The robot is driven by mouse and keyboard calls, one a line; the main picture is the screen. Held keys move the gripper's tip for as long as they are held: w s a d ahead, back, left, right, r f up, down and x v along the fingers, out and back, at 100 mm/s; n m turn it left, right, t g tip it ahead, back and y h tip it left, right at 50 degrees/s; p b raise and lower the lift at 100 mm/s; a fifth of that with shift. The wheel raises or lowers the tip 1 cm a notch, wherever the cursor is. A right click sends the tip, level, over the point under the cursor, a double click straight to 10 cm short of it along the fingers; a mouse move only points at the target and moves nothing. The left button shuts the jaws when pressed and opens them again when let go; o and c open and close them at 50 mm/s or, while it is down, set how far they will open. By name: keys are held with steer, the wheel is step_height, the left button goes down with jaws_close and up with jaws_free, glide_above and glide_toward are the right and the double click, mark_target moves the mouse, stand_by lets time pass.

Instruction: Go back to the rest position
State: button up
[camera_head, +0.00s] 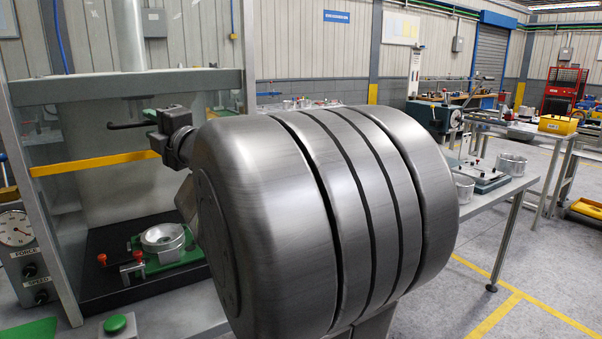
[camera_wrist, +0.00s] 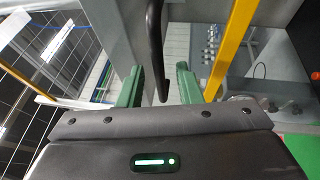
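My gripper (camera_wrist: 159,88) shows in the wrist view with its two green fingers apart. A black rod-like handle (camera_wrist: 155,40) hangs down in line with the gap between them; I see no contact with either finger. In the head view, my large grey arm joint fills the middle and hides most of the gripper. A black handle (camera_head: 128,125) shows there too, at the machine's front. Inside the machine, a green pallet (camera_head: 160,262) with a round metal part (camera_head: 163,240) and red-tipped clamps rests on a black base (camera_head: 100,285).
The machine has a grey frame (camera_head: 45,200), a yellow bar (camera_head: 95,163) and a gauge (camera_head: 15,228). A green button (camera_head: 117,325) sits at its front. To the right, a table (camera_head: 500,190) carries another pallet and metal cups. Floor at the lower right is clear.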

steer(key=shift+x, duration=1.25)
steer(key=shift+f, duration=0.15)
steer(key=shift+d, duration=0.1)
